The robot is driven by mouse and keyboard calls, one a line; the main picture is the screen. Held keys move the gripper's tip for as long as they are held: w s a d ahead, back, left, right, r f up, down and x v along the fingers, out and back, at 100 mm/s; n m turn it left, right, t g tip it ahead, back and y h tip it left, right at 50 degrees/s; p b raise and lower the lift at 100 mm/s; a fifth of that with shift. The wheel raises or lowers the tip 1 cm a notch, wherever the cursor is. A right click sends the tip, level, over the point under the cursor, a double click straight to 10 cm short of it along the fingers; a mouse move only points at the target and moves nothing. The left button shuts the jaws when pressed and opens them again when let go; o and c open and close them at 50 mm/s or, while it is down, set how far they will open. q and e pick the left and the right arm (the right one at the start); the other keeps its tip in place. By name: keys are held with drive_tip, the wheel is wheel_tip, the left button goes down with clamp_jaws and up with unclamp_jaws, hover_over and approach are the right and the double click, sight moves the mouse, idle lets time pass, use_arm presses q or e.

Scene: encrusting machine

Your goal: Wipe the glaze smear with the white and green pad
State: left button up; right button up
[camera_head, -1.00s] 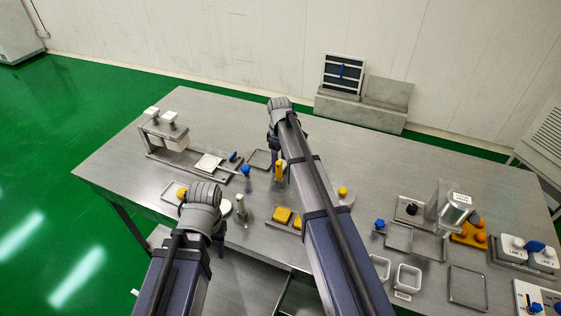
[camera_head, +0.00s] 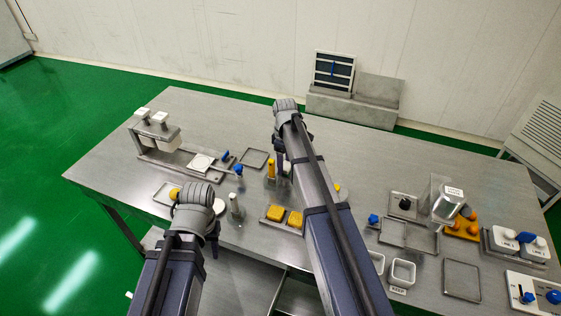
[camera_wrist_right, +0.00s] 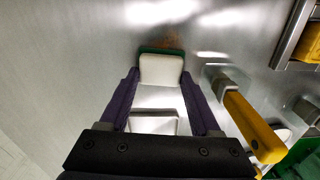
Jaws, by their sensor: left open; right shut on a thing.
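The white and green pad (camera_wrist_right: 161,68) is between the fingertips of my right gripper (camera_wrist_right: 160,88) in the right wrist view, its white face towards the camera and a green edge at its far side. The fingers are shut on it. A faint brownish smear (camera_wrist_right: 188,41) shows on the steel just beyond the pad. In the head view my right gripper (camera_head: 281,160) is over the middle of the table, and the arm hides the pad. My left gripper (camera_head: 212,240) is open near the front edge, mostly hidden by its own wrist.
A yellow-handled tool (camera_wrist_right: 252,125) stands close beside my right gripper. A tray of yellow blocks (camera_head: 268,221) lies near the front edge. A press-like fixture (camera_head: 155,133) stands at the left; white cups (camera_head: 402,272) and several trays are at the right. The back of the table is clear.

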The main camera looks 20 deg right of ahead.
drive_tip(key=shift+s+d, duration=0.65)
drive_tip(key=shift+d, duration=0.15)
drive_tip(key=shift+d, duration=0.1)
drive_tip(key=shift+s+d, duration=1.05)
drive_tip(key=shift+d, duration=0.1)
drive_tip(key=shift+w, duration=0.15)
drive_tip(key=shift+w+a, duration=0.5)
drive_tip(key=shift+a, duration=0.15)
drive_tip(key=shift+w+a, duration=0.45)
drive_tip(key=shift+a, duration=0.2)
